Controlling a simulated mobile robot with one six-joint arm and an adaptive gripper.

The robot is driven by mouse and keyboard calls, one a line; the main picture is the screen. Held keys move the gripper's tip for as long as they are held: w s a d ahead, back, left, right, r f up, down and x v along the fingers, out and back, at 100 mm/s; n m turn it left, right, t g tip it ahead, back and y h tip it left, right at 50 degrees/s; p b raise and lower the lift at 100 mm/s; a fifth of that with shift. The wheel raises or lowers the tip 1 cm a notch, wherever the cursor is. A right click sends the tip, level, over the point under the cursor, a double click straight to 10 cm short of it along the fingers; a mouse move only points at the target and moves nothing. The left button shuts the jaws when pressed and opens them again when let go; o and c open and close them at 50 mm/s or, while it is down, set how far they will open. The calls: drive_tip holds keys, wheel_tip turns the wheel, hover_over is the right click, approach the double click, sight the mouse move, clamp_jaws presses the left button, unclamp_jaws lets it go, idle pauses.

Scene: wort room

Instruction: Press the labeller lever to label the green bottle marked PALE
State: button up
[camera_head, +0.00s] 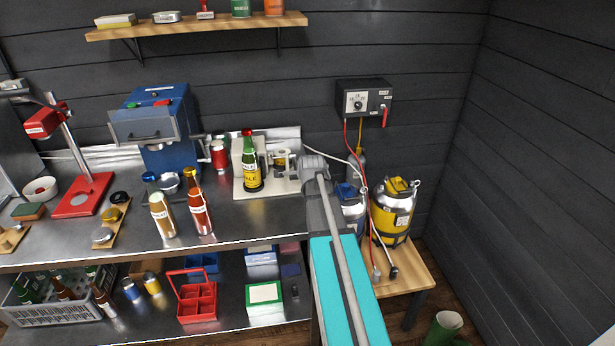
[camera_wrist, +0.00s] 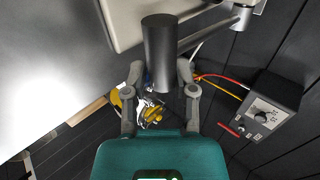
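The green bottle (camera_head: 250,172) with a red cap and a yellow label stands upright on the pale base of the labeller (camera_head: 240,188) at the back of the bench in the head view. Part of its label lettering reads ALE. My gripper (camera_head: 312,160) is at the right end of the labeller. In the wrist view, a dark cylinder (camera_wrist: 160,50), apparently the lever's grip, lies between the two fingers of my gripper (camera_wrist: 160,75). The fingers are spread, with a narrow gap seeming to show on either side; contact is unclear. The lever's arm is partly hidden in the head view.
To the right are a yellow-and-steel keg (camera_head: 393,215), a wall control box (camera_head: 362,98) and hanging hoses.

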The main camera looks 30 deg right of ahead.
drive_tip(key=o, duration=0.4)
drive_tip(key=shift+s, duration=0.2)
drive_tip(key=shift+w, duration=0.15)
drive_tip(key=shift+r, duration=0.15)
